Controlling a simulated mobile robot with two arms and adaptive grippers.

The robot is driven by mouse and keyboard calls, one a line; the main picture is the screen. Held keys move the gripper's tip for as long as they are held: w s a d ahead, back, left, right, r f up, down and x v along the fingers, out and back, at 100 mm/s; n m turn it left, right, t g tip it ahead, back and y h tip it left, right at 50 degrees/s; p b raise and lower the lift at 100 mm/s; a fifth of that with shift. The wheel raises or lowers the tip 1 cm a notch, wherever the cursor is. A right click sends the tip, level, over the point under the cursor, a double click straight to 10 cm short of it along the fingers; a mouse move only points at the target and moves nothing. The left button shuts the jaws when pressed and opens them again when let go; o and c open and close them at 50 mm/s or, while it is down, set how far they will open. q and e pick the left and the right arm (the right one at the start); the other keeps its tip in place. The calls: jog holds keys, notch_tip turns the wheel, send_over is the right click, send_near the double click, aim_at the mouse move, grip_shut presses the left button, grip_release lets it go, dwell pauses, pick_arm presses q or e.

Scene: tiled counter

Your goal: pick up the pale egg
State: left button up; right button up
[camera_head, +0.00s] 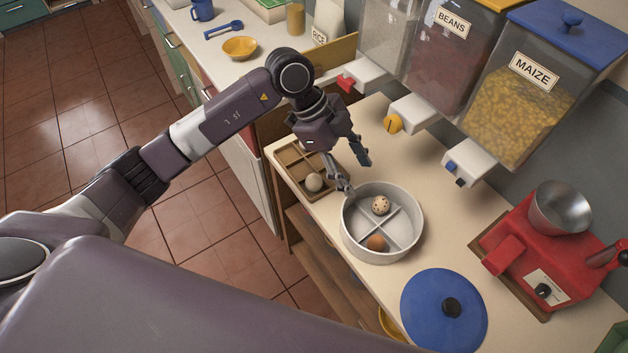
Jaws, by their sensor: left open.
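The pale egg (314,182) sits in the near compartment of a small divided wooden tray (290,152) on the counter. A round pale pot (381,251) with a cross-shaped divider stands to the right of the tray. It holds a speckled egg (381,205) in its far part and a brown egg (376,242) in its near part. My left gripper (355,175) is open and empty, pointing down between tray and pot, right of the pale egg. One fingertip overlaps the pot's rim in the picture; I cannot tell if they touch. My right gripper is not in view.
A blue lid (444,310) lies near the pot. A red grinder (548,256) with a metal bowl stands at the right. Dispensers of beans (450,60) and maize (520,100) overhang the counter's back. A yellow bowl (240,47) sits on the farther counter.

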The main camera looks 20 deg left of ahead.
aim_at(313, 176)
pick_arm(q)
jog(key=a+y, duration=0.1)
jog(key=a, duration=0.2)
jog(key=w+a+n+y, duration=0.1)
jog(key=a, duration=0.2)
jog(key=w+a+n+y, duration=0.1)
jog(key=a+y, duration=0.1)
jog(key=a, duration=0.2)
jog(key=shift+f, duration=0.3)
jog(key=shift+a+f+n+y, duration=0.2)
jog(key=shift+a+n+y, duration=0.05)
jog(key=shift+n+y, duration=0.05)
jog(key=shift+s+d+f+p, duration=0.15)
jog(key=shift+f+p, duration=0.15)
jog(key=shift+f, duration=0.6)
notch_tip(313, 176, down, 4)
jog(key=shift+s+d+f+p, duration=0.15)
jog(key=shift+f+p, duration=0.1)
jog(key=shift+p, duration=0.65)
jog(key=shift+d+f, duration=0.1)
jog(key=shift+f, duration=0.4)
jog(key=c, duration=0.8)
